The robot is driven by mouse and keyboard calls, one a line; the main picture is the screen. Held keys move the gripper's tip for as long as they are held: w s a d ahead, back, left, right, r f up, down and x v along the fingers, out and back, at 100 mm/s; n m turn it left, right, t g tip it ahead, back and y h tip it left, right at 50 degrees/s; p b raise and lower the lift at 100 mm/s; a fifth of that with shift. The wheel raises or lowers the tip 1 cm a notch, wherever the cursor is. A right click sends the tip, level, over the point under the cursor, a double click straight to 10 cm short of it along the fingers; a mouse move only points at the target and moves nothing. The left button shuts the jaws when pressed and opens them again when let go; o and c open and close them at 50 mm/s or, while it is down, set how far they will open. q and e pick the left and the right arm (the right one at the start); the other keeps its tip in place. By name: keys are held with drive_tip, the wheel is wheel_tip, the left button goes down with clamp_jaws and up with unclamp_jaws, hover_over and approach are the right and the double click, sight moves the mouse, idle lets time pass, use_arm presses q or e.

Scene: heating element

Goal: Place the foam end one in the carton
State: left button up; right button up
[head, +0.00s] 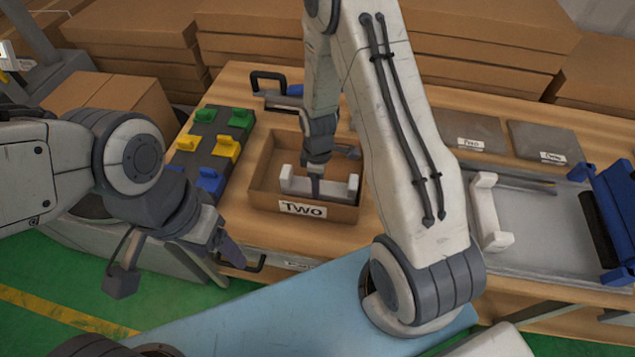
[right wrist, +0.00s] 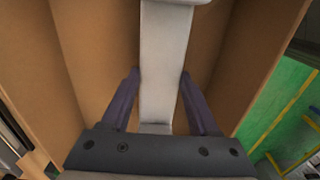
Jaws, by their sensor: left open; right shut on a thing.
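An open carton (head: 262,196) labelled TWO stands on the wooden table. A white foam end (head: 338,189) with raised ends is inside it, near the front wall. My right gripper (head: 315,187) reaches down into the carton and is shut on this foam end's middle bar. In the right wrist view the two fingers (right wrist: 160,100) flank the foam end (right wrist: 162,55), with brown carton walls around. A second white foam end (head: 486,212) lies on the grey tray at right. My left gripper (head: 177,268) is open and empty, low in front of the table's left part.
A dark rack (head: 208,150) with green, yellow and blue blocks stands left of the carton. The grey tray (head: 540,235) at right also holds a blue piece (head: 613,210). Two grey labelled sheets (head: 545,143) lie behind it. Cardboard stacks (head: 480,45) line the back.

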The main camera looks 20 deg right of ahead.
drive_tip(key=shift+f, duration=0.2)
drive_tip(key=o, duration=1.3)
drive_tip(key=shift+o, duration=0.2)
drive_tip(key=shift+r, duration=0.1)
wheel_tip(320, 180, up, 12)
drive_tip(key=b, duration=0.1)
drive_tip(key=s+a+r+m, duration=0.2)
drive_tip(key=s+a+r, duration=0.6)
drive_tip(key=s+a, duration=0.25)
drive_tip(key=s+a+r+m+y, duration=0.1)
drive_tip(key=s+a+r+m, duration=0.1)
drive_tip(key=s, duration=0.8)
drive_tip(key=shift+s+a+r, duration=0.15)
drive_tip(key=shift+a+r, duration=0.55)
drive_tip(key=shift+a, duration=0.4)
